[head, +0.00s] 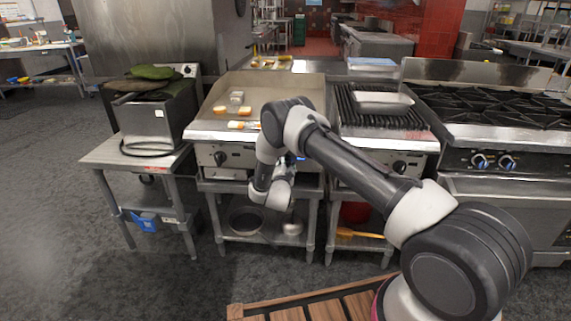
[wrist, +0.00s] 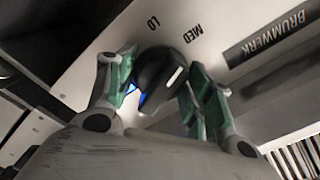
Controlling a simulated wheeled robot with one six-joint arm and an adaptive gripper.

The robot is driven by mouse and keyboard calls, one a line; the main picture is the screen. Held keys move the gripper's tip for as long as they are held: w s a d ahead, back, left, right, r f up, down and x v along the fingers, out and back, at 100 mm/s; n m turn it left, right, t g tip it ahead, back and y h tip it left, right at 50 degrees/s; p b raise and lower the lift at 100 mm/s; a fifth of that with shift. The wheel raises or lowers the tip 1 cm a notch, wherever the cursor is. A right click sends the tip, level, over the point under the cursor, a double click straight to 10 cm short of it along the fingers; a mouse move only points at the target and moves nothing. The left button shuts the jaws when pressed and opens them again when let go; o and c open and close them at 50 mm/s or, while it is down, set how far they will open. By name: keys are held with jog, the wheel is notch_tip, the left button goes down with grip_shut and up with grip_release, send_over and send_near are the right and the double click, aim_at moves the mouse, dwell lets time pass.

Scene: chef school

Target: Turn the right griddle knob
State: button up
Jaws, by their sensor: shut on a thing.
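The griddle (head: 240,85) stands in the middle of the head view, its left knob (head: 219,158) uncovered. My arm hides the right side of its front panel. In the wrist view a black knob (wrist: 150,70) with a white mark sits between the two green-padded fingers of my gripper (wrist: 163,84), which are shut on it. The white mark slants to the upper right in the picture. The words LO and MED are printed on the panel (wrist: 210,22) above the knob. A blue glow shows beside the knob. The fingers are hidden in the head view.
A charbroiler (head: 350,120) with its own knob stands right of the griddle, then a burner range (head: 490,105). A low steel table (head: 110,155) with a fryer-like box is on the left. A wooden slatted surface (head: 320,305) lies in front.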

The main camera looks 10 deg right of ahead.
jog(key=shift+f+m, duration=0.1)
jog(key=shift+m, duration=0.9)
jog(key=o, duration=0.7)
jog(key=shift+s, duration=0.1)
jog(key=v, duration=1.2)
